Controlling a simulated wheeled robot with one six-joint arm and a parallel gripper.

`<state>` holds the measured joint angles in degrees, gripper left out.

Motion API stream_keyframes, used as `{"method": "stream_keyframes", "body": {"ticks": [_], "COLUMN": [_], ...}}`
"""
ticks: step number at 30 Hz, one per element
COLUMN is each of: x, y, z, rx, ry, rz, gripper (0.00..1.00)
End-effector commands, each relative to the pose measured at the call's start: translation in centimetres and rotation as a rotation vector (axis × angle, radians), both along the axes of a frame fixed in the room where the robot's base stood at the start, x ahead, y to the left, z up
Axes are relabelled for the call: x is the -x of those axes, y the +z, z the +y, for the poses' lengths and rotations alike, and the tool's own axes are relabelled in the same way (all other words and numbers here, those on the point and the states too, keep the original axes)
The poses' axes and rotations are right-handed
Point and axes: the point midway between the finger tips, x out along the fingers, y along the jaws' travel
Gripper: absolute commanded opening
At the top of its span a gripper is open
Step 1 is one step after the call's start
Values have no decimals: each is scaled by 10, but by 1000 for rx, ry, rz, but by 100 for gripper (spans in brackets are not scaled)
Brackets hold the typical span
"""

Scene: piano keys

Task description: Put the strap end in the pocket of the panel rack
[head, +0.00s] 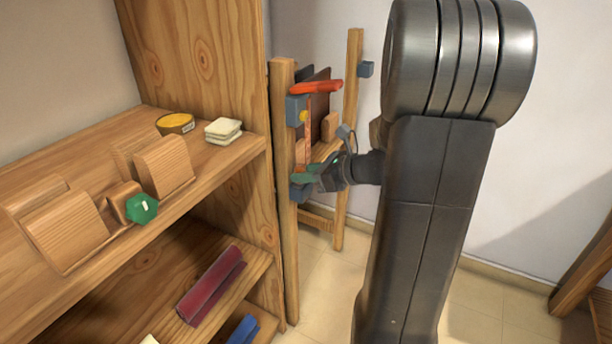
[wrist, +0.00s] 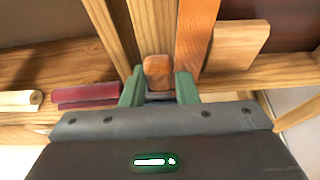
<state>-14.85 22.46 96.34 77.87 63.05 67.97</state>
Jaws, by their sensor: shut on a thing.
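The panel rack (head: 285,150) is a wooden frame with upright posts and dark panels (head: 320,100), standing beyond the shelf. An orange strap (head: 307,125) hangs down inside it below a red-orange bar (head: 316,87). It also shows upright in the wrist view (wrist: 196,35). My gripper (head: 305,176) is low at the rack's near post. In the wrist view its green fingers (wrist: 159,88) are shut on a rounded orange-brown piece, seemingly the strap end (wrist: 158,70). The link between this piece and the strap is hidden. I cannot make out the pocket clearly.
Blue-grey blocks (head: 296,109) sit on the rack posts. The wooden shelf (head: 220,165) at left bears a yellow tin (head: 175,123), pale pads (head: 222,130) and a green knob (head: 141,208). A maroon piece (head: 210,285) lies lower. Open floor lies right of the rack.

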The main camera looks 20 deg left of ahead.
Motion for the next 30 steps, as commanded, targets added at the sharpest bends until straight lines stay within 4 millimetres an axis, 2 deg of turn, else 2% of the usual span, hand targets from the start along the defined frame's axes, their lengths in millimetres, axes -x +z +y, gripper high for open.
{"method": "stream_keyframes", "body": {"ticks": [6, 7, 10, 21, 26, 30], "x": [0, 0, 0, 0, 0, 2], "y": [-3, -4, -3, 3, 12, 24], "z": [0, 0, 0, 0, -21, -48], "rx": [0, 0, 0, 0, 0, 0], "ry": [0, 0, 0, 0, -4, -6], "rz": [1, 1, 0, -1, 0, 0], "gripper": [0, 29, 48, 49, 49, 49]}}
